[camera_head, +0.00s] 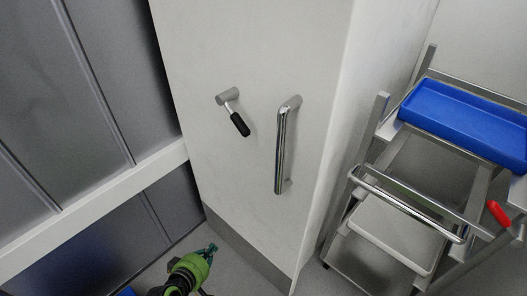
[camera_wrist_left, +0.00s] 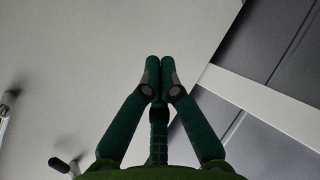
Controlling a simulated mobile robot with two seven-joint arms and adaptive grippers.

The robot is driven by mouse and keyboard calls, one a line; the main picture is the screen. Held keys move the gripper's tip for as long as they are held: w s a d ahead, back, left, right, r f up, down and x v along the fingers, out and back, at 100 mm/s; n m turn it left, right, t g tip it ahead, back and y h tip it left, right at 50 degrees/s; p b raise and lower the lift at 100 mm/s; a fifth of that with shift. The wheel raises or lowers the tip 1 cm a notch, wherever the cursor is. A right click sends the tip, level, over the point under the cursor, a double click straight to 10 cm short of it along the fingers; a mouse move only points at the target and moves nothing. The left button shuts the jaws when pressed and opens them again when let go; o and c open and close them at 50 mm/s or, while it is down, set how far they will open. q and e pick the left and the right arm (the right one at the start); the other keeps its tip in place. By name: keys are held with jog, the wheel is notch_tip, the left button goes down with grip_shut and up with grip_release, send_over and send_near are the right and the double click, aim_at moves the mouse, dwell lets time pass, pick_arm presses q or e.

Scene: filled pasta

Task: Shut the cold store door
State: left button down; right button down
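The cold store door (camera_head: 250,50) is a tall white panel standing at an angle in the middle of the head view, its side edge facing right and a grey kick strip along its foot. It carries a chrome bar handle (camera_head: 281,150) and a lever with a black grip (camera_head: 239,124). My left gripper (camera_head: 210,249) is low, near the door's foot, apart from both handles. In the left wrist view its two fingertips (camera_wrist_left: 160,63) are together with nothing between them. The pale door face (camera_wrist_left: 80,60) fills much of that view; contact cannot be told. My right gripper is not in view.
A metal trolley (camera_head: 405,205) with a blue tray (camera_head: 465,118) stands close to the right of the door. Grey panels (camera_head: 60,90) with a white rail (camera_head: 90,208) lie to the left. A little grey floor shows by the door's foot.

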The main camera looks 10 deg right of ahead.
pick_arm(q)
jog(key=w+d+r+n+t+h, duration=0.1)
jog(key=w+d+r+h, duration=0.15)
jog(key=r, duration=0.65)
jog(key=w+d+r+n+t+h, duration=0.1)
jog(key=d+r, duration=0.2)
jog(key=r, duration=0.5)
jog(key=h+p, duration=0.1)
jog(key=h, duration=0.3)
send_near(269, 136)
jog(key=shift+t+y, duration=0.25)
jog(key=shift+t, duration=0.15)
jog(key=p+x, duration=0.1)
jog(key=x, duration=0.3)
jog(key=shift+s+d+p, duration=0.15)
jog(key=shift+d+p, duration=0.15)
jog(key=shift+p, duration=0.1)
jog(key=s, duration=0.1)
jog(key=s+d+p, duration=0.1)
jog(key=s+p, duration=0.1)
jog(key=shift+s+d+f, duration=0.15)
jog(key=shift+s+d, duration=0.15)
jog(key=shift+s, duration=0.05)
